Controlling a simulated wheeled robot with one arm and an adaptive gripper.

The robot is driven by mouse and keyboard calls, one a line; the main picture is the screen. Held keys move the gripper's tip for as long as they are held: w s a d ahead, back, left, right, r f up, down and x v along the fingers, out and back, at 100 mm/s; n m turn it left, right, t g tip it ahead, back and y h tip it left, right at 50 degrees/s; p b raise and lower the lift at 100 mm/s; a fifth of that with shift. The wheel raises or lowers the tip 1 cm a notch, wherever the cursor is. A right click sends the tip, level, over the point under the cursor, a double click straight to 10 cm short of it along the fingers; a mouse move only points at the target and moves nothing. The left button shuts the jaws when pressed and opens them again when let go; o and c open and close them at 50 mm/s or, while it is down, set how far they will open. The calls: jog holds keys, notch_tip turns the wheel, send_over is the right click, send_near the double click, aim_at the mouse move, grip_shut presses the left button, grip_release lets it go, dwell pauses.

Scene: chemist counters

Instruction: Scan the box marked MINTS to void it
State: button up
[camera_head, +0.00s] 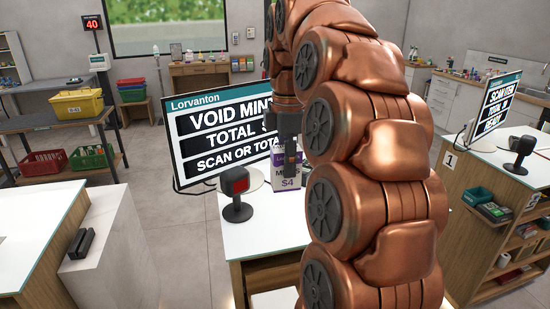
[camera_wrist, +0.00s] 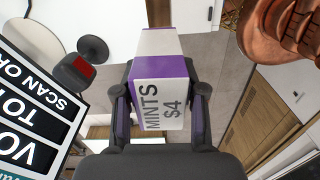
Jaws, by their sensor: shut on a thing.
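A white and purple box (camera_wrist: 160,85) marked MINTS $4 is held between the fingers of my gripper (camera_wrist: 158,105) in the wrist view. In the head view the box (camera_head: 290,184) shows below my gripper (camera_head: 291,160), partly hidden by it. A black scanner with a red face (camera_head: 238,188) stands on the counter just left of the box. It also shows in the wrist view (camera_wrist: 84,68), apart from the box. A screen (camera_head: 222,132) behind it reads "VOID MINTS", "TOTAL $" and "SCAN OR TOTAL", its right end covered by my arm.
The white counter (camera_head: 250,233) under the box has clear space at its front. A second counter at right carries another screen (camera_head: 495,103) and scanner (camera_head: 521,150). A shelf at left holds a yellow bin (camera_head: 77,103) with red and green baskets below.

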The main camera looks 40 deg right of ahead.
jog(key=s, duration=2.1)
jog(key=shift+d+b, duration=0.4)
jog(key=shift+b, duration=0.05)
